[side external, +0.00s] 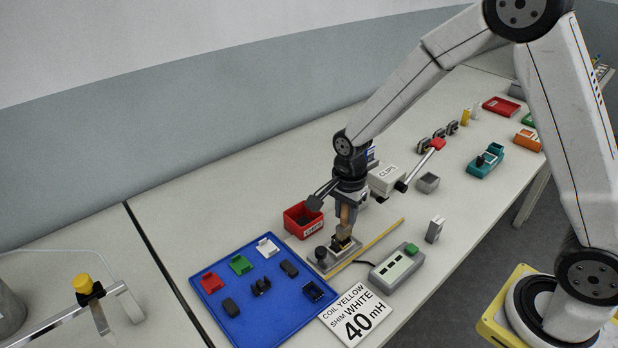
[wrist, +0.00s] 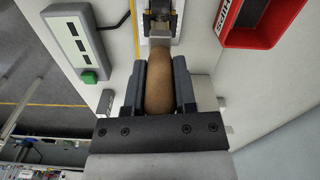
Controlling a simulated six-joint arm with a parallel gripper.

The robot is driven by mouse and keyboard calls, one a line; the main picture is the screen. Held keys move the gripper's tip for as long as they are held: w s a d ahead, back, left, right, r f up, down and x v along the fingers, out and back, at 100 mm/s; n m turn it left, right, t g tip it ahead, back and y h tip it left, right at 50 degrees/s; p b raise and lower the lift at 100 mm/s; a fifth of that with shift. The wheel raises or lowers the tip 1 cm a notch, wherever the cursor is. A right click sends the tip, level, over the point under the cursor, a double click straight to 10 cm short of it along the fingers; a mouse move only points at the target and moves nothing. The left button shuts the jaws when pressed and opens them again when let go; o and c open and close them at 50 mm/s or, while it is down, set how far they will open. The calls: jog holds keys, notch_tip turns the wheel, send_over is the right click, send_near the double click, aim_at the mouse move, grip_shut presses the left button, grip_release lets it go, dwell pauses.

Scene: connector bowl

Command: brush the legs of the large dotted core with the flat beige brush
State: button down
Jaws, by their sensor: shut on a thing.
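My gripper (side external: 350,186) is shut on the brush and points down over the grey fixture (side external: 322,262). The brush's tan handle (wrist: 159,90) lies between both fingers in the wrist view. Its pale metal end (wrist: 160,42) points away from the fingers, and the tan handle also shows in the side view (side external: 349,213). A small dark core with yellowish parts (wrist: 159,12) sits in the fixture at the brush tip, at the top of the wrist view. Whether the bristles touch it I cannot tell. Its dots and legs cannot be made out.
A red bin (side external: 303,218) stands close left of the fixture. A blue tray (side external: 228,317) with several small parts lies at the front left. A grey meter with a green button (side external: 397,268) and a yellow strip (side external: 380,236) lie to the right. A label card (side external: 357,316) lies in front.

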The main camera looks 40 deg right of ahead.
jog(key=shift+d, duration=0.15)
jog(key=shift+a, duration=0.3)
jog(key=shift+a, duration=0.7)
jog(key=shift+a, duration=0.2)
jog(key=shift+d, duration=0.3)
jog(key=shift+d, duration=0.35)
jog(key=shift+d+f, duration=0.1)
jog(key=shift+d, duration=0.45)
jog(key=shift+a, duration=0.35)
jog(key=shift+a, duration=0.7)
